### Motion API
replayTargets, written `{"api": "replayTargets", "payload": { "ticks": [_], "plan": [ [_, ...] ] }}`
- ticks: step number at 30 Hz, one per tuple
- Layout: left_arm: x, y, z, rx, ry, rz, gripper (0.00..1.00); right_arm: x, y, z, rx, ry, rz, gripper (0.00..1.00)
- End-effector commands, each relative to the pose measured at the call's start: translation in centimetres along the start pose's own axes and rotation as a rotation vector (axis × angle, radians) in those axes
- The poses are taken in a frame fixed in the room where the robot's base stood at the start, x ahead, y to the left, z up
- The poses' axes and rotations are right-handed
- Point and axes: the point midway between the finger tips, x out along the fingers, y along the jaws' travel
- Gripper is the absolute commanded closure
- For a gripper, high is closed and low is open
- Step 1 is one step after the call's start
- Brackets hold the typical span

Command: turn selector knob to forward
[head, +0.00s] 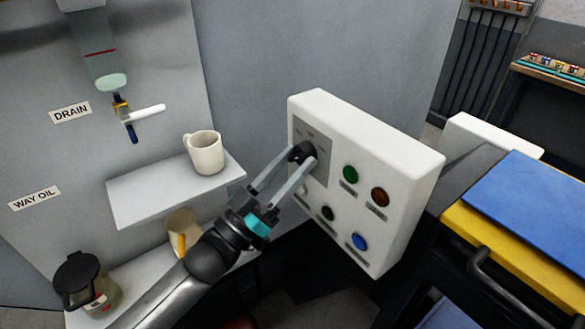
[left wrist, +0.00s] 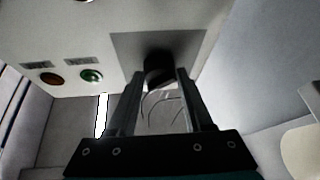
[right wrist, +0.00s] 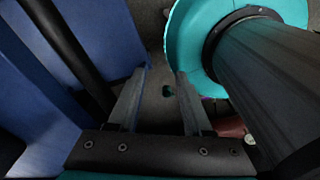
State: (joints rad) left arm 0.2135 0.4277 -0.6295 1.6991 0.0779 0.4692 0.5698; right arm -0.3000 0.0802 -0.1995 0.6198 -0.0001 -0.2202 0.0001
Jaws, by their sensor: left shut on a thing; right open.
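The selector knob (head: 303,151) is a black knob on a grey plate (head: 321,167) at the upper left of a white control box (head: 400,160). My left gripper (head: 302,158) is shut on the knob, with one finger on each side of it. In the left wrist view the dark knob (left wrist: 159,68) sits between the two fingertips. The pointing direction of the knob and the plate's labels are too small or hidden to read. My right gripper (right wrist: 162,75) is open and empty in the right wrist view, above the floor.
The box carries green (head: 350,174), brown-red (head: 380,197), black (head: 327,213) and blue (head: 360,241) buttons. A mug (head: 204,153) stands on a shelf (head: 150,195) left of my left arm. A yellow and black cart with a blue top (head: 535,205) is at the right.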

Motion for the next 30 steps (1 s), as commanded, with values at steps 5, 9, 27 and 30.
{"api": "replayTargets", "payload": {
  "ticks": [5,9,27,30],
  "plan": [
    [0.05,-0.02,-0.09,0.019,0.003,0.009,1.00,0.13,0.02,0.03,0.000,0.000,0.000,0.50],
    [0.06,-0.02,-0.11,0.020,0.003,0.009,1.00,0.12,0.02,0.02,0.000,0.000,0.000,0.50],
    [0.02,-0.01,-0.03,0.016,0.001,0.008,0.20,0.12,0.00,0.02,0.000,0.000,0.000,0.50],
    [-0.04,-0.02,-0.01,0.015,0.001,0.008,0.20,0.13,0.00,0.02,0.000,0.000,0.000,0.50]
  ]
}}
